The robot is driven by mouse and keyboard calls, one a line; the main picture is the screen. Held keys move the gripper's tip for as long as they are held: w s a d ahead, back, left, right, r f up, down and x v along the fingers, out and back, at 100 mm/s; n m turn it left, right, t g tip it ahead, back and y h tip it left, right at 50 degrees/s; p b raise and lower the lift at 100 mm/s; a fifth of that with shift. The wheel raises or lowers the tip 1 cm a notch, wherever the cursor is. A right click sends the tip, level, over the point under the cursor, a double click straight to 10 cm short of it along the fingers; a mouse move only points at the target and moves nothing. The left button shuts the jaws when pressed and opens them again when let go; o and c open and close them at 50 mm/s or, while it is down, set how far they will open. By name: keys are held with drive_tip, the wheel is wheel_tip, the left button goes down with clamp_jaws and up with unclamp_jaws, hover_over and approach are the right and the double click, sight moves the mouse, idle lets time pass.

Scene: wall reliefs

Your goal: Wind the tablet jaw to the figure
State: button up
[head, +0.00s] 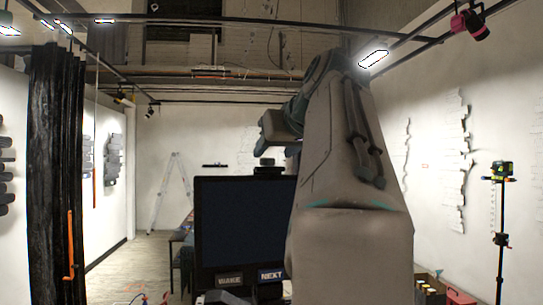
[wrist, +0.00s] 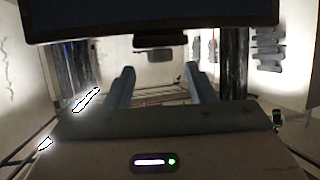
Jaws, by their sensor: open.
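A dark tablet-like screen (head: 240,222) stands in front of me, blank, left of my arm. A small dark block (head: 268,168) sits at its top edge; it may be the jaw. The wrist view looks upside down: the screen's edge (wrist: 150,14) runs along the top, with a dark clamp-like piece (wrist: 160,40) below it. No figure is legible in either view. My gripper (wrist: 160,58) is open, its two blue-grey fingers apart with nothing between them. In the head view my gripper (head: 272,126) is above the screen, partly hidden by my arm.
Labels reading WAKE (head: 229,280) and NEXT (head: 271,275) are below the screen. A black curtain (head: 55,170) hangs left. A tripod with a device (head: 501,180) stands right, near a red box (head: 455,295). A ladder (head: 172,190) is at the back. The floor left of the screen looks mostly clear.

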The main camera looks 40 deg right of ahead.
drive_tip(key=v, duration=1.1)
drive_tip(key=shift+f, duration=0.1)
